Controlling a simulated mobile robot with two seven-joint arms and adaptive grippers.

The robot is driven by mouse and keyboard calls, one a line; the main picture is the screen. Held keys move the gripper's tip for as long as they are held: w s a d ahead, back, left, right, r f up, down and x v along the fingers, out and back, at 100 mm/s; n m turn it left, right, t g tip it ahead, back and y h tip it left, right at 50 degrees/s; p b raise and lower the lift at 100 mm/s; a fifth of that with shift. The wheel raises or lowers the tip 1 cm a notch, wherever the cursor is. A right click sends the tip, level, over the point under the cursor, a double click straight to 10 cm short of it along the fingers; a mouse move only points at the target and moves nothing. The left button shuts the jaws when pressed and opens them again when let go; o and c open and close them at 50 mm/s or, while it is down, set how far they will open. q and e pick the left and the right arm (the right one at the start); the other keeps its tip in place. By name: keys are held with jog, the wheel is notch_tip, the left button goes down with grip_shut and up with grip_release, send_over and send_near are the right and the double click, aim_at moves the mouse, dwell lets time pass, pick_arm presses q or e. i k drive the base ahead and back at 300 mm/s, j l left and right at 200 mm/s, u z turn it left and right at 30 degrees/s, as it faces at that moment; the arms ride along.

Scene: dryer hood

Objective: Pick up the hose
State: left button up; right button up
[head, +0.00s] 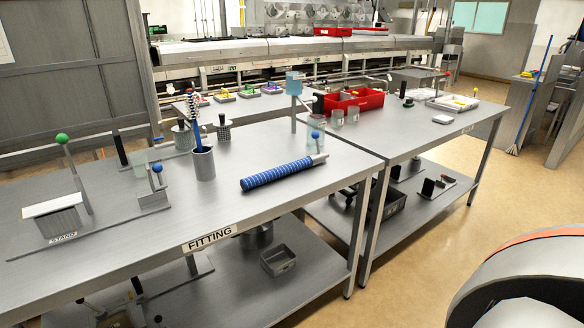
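The hose (276,175) is blue and ribbed, with a smooth grey end at its right. It lies on its side on the grey metal table marked FITTING (226,217), near the front right part of the top, slanting up to the right. Nothing is touching it from above. Neither of my grippers shows in the head view.
A grey cup with a blue brush (203,163) stands left of the hose. A clear jar (315,143) stands just behind its right end. A stand (52,217) is at the left. A red bin (352,103) is on the farther table. Bare tabletop lies before the hose.

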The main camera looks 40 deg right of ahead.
aim_at(254, 181)
jog(key=l+u, duration=0.2)
jog(key=l, duration=0.9)
jog(key=k+l+u, duration=0.2)
jog(key=l, duration=0.95)
jog(key=i, duration=0.1)
